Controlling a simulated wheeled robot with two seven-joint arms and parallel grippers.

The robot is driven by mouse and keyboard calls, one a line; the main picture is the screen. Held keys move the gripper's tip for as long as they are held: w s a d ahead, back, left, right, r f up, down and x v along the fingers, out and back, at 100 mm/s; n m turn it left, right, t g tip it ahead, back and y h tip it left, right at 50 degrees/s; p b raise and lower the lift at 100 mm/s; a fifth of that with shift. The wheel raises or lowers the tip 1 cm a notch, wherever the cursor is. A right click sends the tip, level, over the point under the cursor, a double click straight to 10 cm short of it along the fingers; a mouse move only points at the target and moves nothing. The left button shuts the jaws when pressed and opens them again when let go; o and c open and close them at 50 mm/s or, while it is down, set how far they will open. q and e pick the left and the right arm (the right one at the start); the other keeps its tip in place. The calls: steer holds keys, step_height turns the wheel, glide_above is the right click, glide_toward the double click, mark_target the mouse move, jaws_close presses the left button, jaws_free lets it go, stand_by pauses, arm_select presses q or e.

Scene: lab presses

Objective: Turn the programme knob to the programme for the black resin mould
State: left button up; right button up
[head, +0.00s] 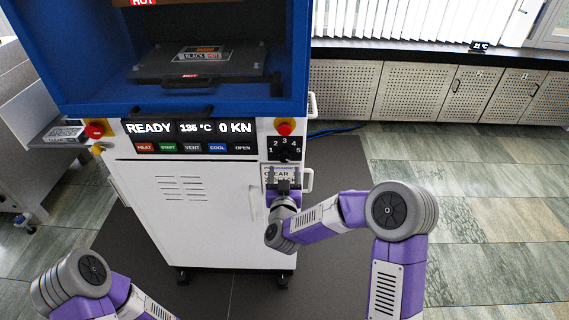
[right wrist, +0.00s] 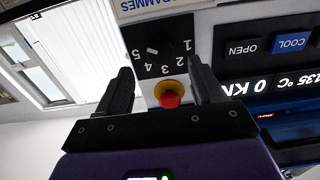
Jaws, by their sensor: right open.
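The programme knob (head: 285,155) is a dark dial on a black plate numbered 1 to 5, at the right of the press front. In the right wrist view the dial (right wrist: 167,50) appears upside down, beyond the fingertips; I cannot tell its setting for sure. My right gripper (head: 283,186) is open and empty, just below the dial in the head view and apart from it. Its two black fingers (right wrist: 160,82) show in the wrist view. A dark mould (head: 228,67) with a label reading "BLACK" lies in the blue press chamber. My left gripper is out of view.
A programme card (head: 269,176) below the knob is partly hidden by my right gripper; "CLEAR" shows. A red stop button (head: 285,127) sits just above the dial. The display (head: 190,128) reads READY, 135 °C, 0 KN. A door handle (head: 253,203) stands below left. Floor at right is clear.

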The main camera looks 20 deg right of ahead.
mark_target(284, 159)
steer(key=x, duration=0.6)
steer(key=shift+w+f+b, duration=0.1)
steer(key=shift+f+b, duration=0.05)
steer(key=shift+b, duration=0.25)
steer(key=c, duration=1)
steer(key=shift+c, duration=0.2)
